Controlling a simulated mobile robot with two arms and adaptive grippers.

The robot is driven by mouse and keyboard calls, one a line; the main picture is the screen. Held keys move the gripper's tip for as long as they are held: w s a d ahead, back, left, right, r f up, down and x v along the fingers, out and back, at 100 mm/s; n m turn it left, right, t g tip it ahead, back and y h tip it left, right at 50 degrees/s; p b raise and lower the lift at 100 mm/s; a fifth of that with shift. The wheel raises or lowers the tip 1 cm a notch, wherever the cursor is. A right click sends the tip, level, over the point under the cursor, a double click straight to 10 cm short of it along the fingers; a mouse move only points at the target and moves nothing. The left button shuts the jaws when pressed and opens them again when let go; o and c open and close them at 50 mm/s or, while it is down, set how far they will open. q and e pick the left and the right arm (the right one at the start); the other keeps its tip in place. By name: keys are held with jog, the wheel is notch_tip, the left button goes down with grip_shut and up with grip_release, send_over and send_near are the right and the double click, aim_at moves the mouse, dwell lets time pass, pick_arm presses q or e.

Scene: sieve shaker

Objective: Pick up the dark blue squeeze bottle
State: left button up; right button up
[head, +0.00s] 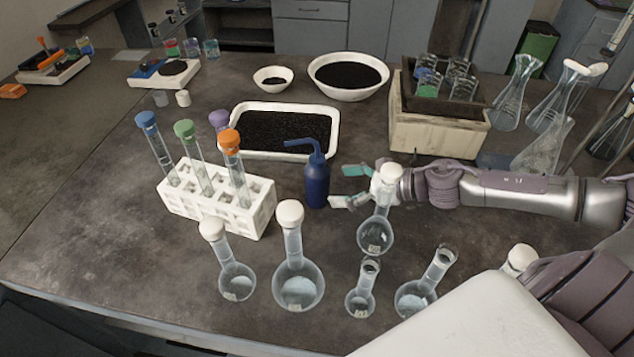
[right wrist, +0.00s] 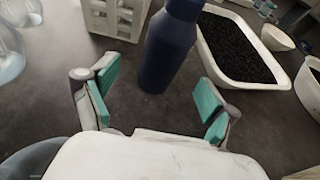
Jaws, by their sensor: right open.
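The dark blue squeeze bottle (head: 317,182) stands upright on the dark bench, its bent spout pointing left. In the right wrist view the bottle (right wrist: 168,50) stands ahead of the fingers, its top cut off by the frame edge. My right gripper (head: 350,186) comes in from the right and is open, with its teal-padded fingertips just right of the bottle. In the right wrist view the open gripper (right wrist: 152,98) has one finger on each side of the bottle's line, and nothing is between the pads. My left gripper is not in view.
A white rack (head: 215,198) with capped test tubes stands left of the bottle. A white tray (head: 334,132) of dark grains is behind it. Several flasks stand in front, one round flask (head: 375,236) close below my right gripper. A wooden box (head: 434,135) stands behind my right arm.

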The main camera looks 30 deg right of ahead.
aim_at(317, 181)
jog(key=shift+w+a+f, duration=0.15)
jog(key=shift+w+a, duration=0.25)
jog(key=shift+w, duration=0.05)
jog(key=shift+w+a+p, duration=0.35)
jog(key=shift+w+p, duration=0.1)
jog(key=shift+p, duration=0.25)
jog(key=p+x, duration=0.2)
jog(key=x, duration=0.1)
jog(key=shift+w+a, duration=0.15)
jog(key=shift+w, duration=0.2)
jog(key=shift+w+a+f, duration=0.15)
jog(key=shift+f, duration=0.05)
jog(key=c, duration=0.8)
jog(key=shift+r, duration=0.2)
